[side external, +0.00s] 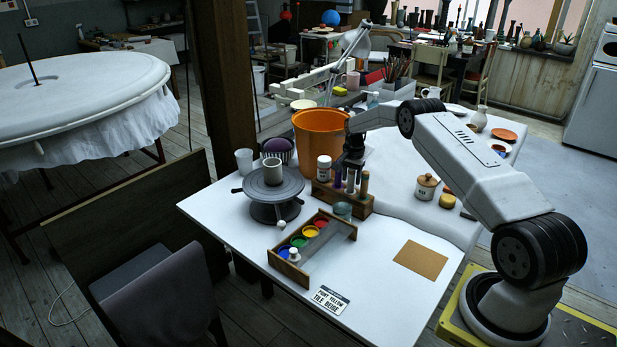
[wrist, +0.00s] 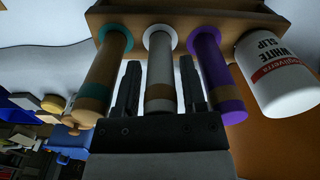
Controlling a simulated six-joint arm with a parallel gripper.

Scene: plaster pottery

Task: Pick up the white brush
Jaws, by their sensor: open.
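The white brush (wrist: 159,68) stands in a wooden holder (wrist: 190,18), with a white collar at its base and a tan band. In the wrist view my gripper (wrist: 160,80) is open, with one dark finger on each side of the white brush; I cannot tell whether either finger touches it. A teal-collared brush (wrist: 103,72) is left of it and a purple brush (wrist: 215,72) right of it. In the side view my gripper (side external: 349,165) is over the holder (side external: 343,198), and the white brush (side external: 350,182) is partly hidden below it.
A white slip jar (wrist: 277,75) stands close beside the purple brush. In the side view an orange bucket (side external: 318,132) is behind the holder. A paint box (side external: 318,246) and a turntable (side external: 270,190) with a cup are to the left. The tabletop around a brown sheet (side external: 420,260) is clear.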

